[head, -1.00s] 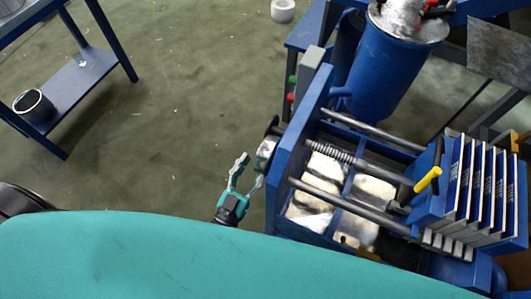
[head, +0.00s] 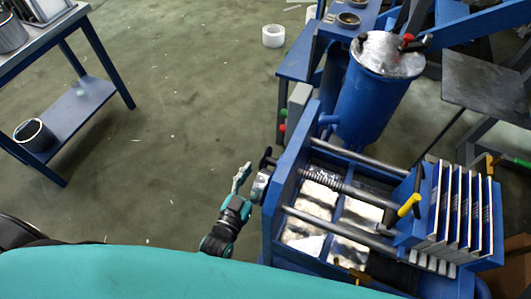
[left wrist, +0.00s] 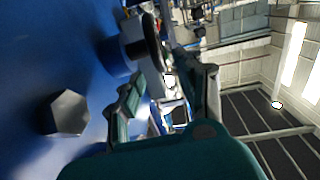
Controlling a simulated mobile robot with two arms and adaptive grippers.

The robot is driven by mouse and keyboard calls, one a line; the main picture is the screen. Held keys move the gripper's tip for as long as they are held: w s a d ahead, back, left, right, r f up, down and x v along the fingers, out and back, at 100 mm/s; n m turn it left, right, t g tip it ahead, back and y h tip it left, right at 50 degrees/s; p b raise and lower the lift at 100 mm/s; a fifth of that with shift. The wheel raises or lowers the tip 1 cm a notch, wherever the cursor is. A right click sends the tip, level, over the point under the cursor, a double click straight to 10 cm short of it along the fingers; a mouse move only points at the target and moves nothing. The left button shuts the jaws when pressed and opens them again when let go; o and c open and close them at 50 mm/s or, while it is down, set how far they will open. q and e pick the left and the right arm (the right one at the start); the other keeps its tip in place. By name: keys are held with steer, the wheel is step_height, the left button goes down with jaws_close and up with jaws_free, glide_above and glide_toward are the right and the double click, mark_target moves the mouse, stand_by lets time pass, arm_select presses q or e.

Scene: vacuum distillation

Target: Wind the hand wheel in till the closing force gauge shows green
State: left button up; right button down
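The hand wheel (head: 267,160) is at the left end of the blue press frame (head: 288,165), seen nearly edge-on in the head view. Its dark rim (left wrist: 153,42) shows close up in the left wrist view, just beyond my fingers. My left gripper (head: 247,181) is beside the wheel on its left. In the left wrist view its two fingers (left wrist: 168,95) stand apart, with the rim near the gap; I cannot tell whether they touch it. A threaded screw (head: 350,185) runs through the frame. I cannot make out the closing force gauge. My right gripper is not in view.
A large hex bolt (left wrist: 68,112) sits on the blue end plate near my left fingers. A grey button box (head: 298,100) and blue tank (head: 370,95) stand behind the press. A blue table (head: 100,55) is at upper left. The floor between is clear.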

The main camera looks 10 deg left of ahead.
mark_target(265, 155)
arm_select(q)
steer(key=w, duration=0.3)
steer(key=w+d, duration=0.1)
steer(key=w, duration=0.3)
steer(key=shift+w+d, duration=0.15)
steer(key=shift+d, duration=0.05)
jaws_close()
